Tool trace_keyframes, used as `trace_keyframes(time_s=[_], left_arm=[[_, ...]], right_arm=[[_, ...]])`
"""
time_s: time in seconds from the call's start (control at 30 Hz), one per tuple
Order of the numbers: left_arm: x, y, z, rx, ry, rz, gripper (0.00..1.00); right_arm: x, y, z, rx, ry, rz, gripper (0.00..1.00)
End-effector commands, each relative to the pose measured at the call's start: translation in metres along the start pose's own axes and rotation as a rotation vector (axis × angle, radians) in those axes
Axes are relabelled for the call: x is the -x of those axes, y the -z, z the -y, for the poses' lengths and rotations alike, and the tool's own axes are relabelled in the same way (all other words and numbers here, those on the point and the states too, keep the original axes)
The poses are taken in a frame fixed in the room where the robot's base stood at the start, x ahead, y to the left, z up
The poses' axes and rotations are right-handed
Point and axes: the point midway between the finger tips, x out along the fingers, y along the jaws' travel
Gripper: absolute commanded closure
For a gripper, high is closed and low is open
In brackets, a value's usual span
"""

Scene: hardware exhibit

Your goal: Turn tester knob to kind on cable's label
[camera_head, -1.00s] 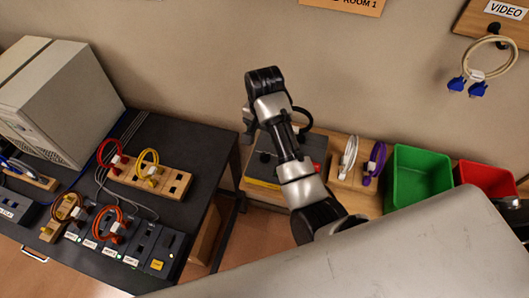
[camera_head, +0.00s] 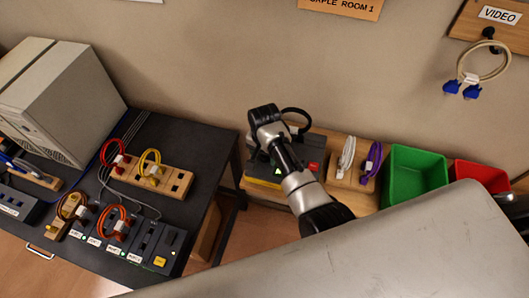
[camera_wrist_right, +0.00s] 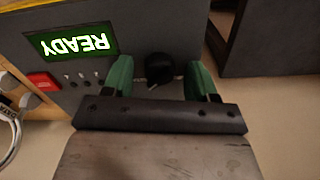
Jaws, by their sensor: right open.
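The tester (camera_head: 263,181) is a dark grey box with a yellow edge on the wooden bench, partly hidden by my right arm. The right wrist view shows its round black knob (camera_wrist_right: 160,67) and lit green READY screen (camera_wrist_right: 72,42), upside down. My right gripper (camera_wrist_right: 160,78) is open, with its green-padded fingers on either side of the knob; I cannot tell whether they touch it. A black cable loop (camera_head: 299,112) shows behind my right arm; no readable label shows on it. My left gripper is not in view.
White (camera_head: 347,154) and purple (camera_head: 372,160) cables stand in a wooden holder right of the tester. Green (camera_head: 416,176) and red (camera_head: 480,175) bins follow. A dark table (camera_head: 200,145) with cables and a computer stands left, across a gap.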

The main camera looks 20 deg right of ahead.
Motion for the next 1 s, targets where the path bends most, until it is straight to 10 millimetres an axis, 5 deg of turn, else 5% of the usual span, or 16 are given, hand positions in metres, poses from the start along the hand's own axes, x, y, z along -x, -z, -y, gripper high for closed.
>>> trace_keyframes(time_s=[0.37, 1.0], left_arm=[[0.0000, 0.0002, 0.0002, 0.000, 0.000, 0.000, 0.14], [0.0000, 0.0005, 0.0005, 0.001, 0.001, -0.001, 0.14]], right_arm=[[0.0003, 0.0000, 0.0000, 0.000, 0.000, 0.000, 0.91], [0.0006, 0.0003, -0.0001, 0.274, -0.001, -0.001, 0.91]])
